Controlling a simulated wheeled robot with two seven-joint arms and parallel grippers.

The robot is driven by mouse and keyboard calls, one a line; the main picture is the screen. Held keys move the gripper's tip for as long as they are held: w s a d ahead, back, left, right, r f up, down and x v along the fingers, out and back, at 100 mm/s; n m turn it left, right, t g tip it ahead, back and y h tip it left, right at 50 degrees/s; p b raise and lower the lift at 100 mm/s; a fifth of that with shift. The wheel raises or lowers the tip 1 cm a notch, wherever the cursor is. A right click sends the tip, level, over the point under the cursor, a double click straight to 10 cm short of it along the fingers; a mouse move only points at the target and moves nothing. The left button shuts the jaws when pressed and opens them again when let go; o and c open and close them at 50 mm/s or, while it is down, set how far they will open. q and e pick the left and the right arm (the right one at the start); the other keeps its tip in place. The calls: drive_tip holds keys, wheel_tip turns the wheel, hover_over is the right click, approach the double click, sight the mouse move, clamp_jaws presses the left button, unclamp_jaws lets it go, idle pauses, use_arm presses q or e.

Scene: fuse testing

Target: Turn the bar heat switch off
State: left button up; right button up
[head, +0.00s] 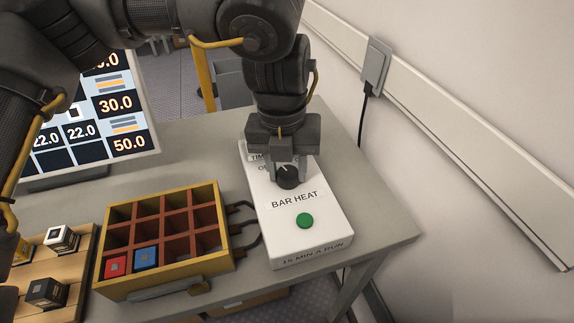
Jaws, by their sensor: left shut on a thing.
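The bar heat box (298,222) is a white slab lying on the grey table, with "BAR HEAT" printed on its top. Its switch is a round black knob (289,180) with a light pointer line, and a green button or lamp (304,220) sits nearer the front edge. My left gripper (287,174) reaches down from above and is shut on the knob. The gripper covers part of the printing around the knob, so I cannot read the switch positions fully. My right gripper is not in view.
A yellow-rimmed crate (222,228) with red dividers stands left of the box, holding a red block (115,266) and a blue block (146,257). Dark cables join it to the box. A wooden tray (72,262) with small blocks and a screen (120,105) are further left. A wall is right.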

use_arm(q)
drive_tip(key=shift+n, duration=1.1)
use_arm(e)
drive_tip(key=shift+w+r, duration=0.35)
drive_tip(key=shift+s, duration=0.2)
use_arm(q)
drive_tip(key=o, duration=1)
